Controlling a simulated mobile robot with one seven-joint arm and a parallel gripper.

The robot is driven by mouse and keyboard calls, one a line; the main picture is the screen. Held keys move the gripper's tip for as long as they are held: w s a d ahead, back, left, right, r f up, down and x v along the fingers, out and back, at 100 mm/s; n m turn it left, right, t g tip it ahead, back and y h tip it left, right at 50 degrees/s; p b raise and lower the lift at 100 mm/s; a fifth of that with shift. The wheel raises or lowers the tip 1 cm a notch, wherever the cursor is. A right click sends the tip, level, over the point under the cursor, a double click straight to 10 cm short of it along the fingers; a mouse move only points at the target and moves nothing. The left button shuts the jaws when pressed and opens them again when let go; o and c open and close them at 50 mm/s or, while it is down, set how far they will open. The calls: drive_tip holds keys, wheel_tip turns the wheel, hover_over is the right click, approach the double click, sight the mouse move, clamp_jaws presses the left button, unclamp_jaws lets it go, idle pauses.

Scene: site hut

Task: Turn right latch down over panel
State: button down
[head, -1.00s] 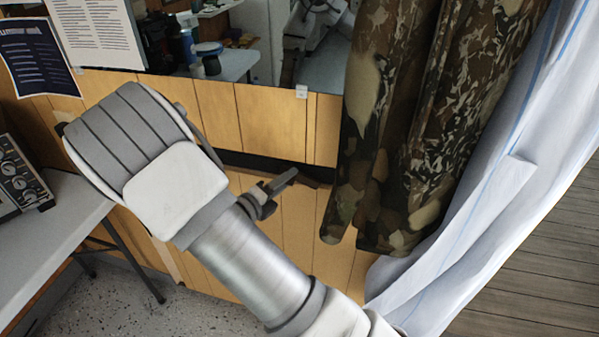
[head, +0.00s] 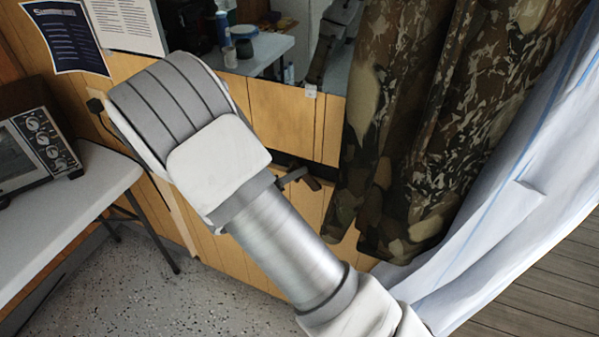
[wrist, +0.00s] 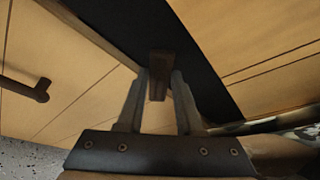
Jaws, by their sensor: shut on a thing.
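The right latch, a small brown bar (wrist: 160,62), sits in front of a black strip in the wrist view. My gripper (wrist: 160,84) is shut on it, with one grey finger on each side. In the head view the brown latch (head: 313,183) shows below the mirror-like opening, left of the camouflage cloth, with a dark finger (head: 291,177) reaching it. The rest of my gripper is hidden behind my arm there. The wood panel (wrist: 70,70) lies left of and below the strip. A second brown latch or handle (wrist: 28,89) is on it at the left.
Camouflage cloth (head: 410,130) and a white sheet (head: 500,190) hang close on the right. A table (head: 95,185) with an oven-like box (head: 35,150) stands at the left. The speckled floor (head: 150,290) is clear.

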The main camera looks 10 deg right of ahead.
drive_tip(key=shift+f+m+y+b, duration=0.15)
drive_tip(key=shift+m+y+b, duration=0.45)
drive_tip(key=shift+m, duration=0.4)
drive_tip(key=shift+f+m+t+y+b, duration=0.1)
drive_tip(key=shift+m+t+y+b, duration=0.2)
drive_tip(key=shift+m+y+b, duration=0.55)
drive_tip(key=m+b, duration=0.1)
drive_tip(key=b, duration=0.2)
drive_tip(key=shift+m+t, duration=0.25)
drive_tip(key=shift+t, duration=0.05)
drive_tip(key=shift+m+y+b, duration=0.4)
drive_tip(key=shift+y+b, duration=0.05)
drive_tip(key=shift+b, duration=0.35)
drive_tip(key=shift+r, duration=0.25)
drive_tip(key=c, duration=0.9)
unclamp_jaws()
